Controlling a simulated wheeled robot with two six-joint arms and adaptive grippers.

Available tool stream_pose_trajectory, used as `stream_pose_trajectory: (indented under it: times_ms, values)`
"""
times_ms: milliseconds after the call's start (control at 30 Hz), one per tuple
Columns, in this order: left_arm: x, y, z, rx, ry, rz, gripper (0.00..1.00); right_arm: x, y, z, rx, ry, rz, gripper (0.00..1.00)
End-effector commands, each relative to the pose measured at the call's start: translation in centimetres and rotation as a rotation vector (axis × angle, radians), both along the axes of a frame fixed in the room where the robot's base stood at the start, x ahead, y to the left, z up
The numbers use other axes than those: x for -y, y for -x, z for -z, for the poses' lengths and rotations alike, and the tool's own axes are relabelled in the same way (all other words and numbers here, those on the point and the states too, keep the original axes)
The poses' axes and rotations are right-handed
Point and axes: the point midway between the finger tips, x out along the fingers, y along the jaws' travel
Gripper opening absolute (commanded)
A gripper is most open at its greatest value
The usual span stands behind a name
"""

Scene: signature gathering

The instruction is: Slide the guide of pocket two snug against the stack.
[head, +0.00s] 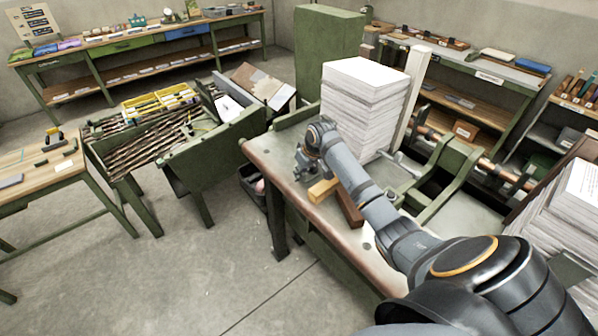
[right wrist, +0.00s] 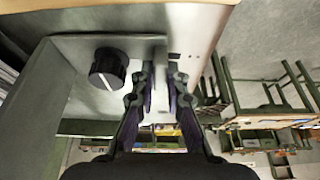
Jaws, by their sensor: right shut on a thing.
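A tall stack of white paper (head: 362,105) stands on the worn bench top. My right gripper (head: 303,170) reaches in front of the stack's lower left side, low over the bench. In the right wrist view my right gripper (right wrist: 160,78) is shut on a thin upright tab of a grey-green metal plate, which looks like the guide (right wrist: 160,52). A black knob (right wrist: 108,68) with a white line sits on the plate beside the tab. Sheet edges (right wrist: 8,75) show at the far left there. The gap between guide and stack cannot be judged. My left gripper is out of view.
A pale upright post (head: 414,95) stands right of the stack. More paper (head: 570,215) is at the far right. Open floor lies left.

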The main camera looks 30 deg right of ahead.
Motion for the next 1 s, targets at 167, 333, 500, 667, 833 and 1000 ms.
stream_pose_trajectory:
  times_ms: [167,333,500,667,833,1000]
  values:
    - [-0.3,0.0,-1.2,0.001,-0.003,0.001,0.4,3.7,-0.2,-0.4,-0.001,0.007,0.005,0.0]
    - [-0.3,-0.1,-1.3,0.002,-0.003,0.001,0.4,5.1,-0.4,-0.2,0.001,0.005,0.003,0.0]
    - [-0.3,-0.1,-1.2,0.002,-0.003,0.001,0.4,5.2,-0.4,-0.2,0.003,0.008,0.003,0.0]
    - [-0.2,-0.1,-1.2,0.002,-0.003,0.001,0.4,5.3,-0.4,-0.3,0.004,0.01,0.004,0.22]
    - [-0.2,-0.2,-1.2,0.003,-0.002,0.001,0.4,5.2,-0.4,-0.2,0.003,0.007,0.003,0.23]
    - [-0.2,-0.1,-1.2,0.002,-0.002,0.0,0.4,5.2,-0.3,-0.5,0.003,0.007,0.003,0.23]
